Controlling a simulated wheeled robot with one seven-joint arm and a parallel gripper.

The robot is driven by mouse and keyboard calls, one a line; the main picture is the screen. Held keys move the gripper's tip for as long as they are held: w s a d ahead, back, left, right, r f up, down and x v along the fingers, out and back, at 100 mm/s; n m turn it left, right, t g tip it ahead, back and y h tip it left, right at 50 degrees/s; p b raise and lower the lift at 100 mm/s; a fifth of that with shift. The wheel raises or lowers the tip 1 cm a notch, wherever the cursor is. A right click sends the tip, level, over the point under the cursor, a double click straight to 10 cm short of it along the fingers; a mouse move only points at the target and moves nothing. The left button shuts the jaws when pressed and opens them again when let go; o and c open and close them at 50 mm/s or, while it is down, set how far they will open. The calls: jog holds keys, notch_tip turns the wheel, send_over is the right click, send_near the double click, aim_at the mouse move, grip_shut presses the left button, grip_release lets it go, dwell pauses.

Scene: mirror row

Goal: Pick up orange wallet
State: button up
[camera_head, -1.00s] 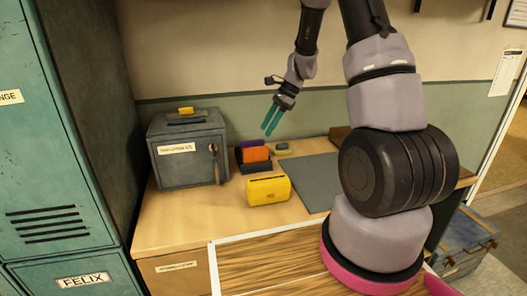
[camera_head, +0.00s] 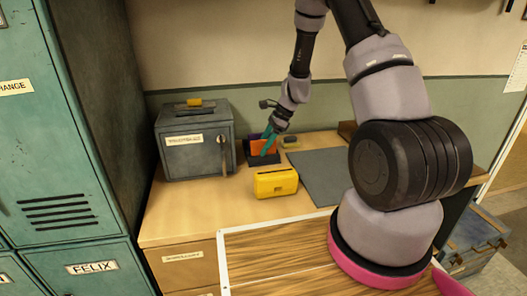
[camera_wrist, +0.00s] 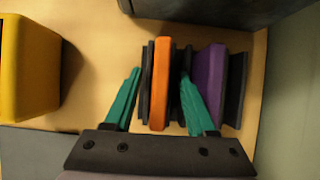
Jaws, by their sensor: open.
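The orange wallet (camera_head: 262,146) stands upright in a dark holder (camera_head: 264,159) on the desk. In the wrist view the orange wallet (camera_wrist: 161,84) shows as a narrow upright edge, with a purple wallet (camera_wrist: 208,84) standing to its right. My gripper (camera_head: 267,142) is at the holder, and its teal fingers partly cover the wallet in the head view. In the wrist view my gripper (camera_wrist: 158,100) is open, with one finger left of the orange wallet and the other between it and the purple one. I cannot tell whether the fingers touch it.
A grey metal box (camera_head: 195,142) stands left of the holder. A yellow box-like object (camera_head: 276,183) lies in front of the holder, and shows at the left in the wrist view (camera_wrist: 28,66). A grey mat (camera_head: 325,173) lies to the right. Teal lockers (camera_head: 50,130) are far left.

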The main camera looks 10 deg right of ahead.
grip_shut()
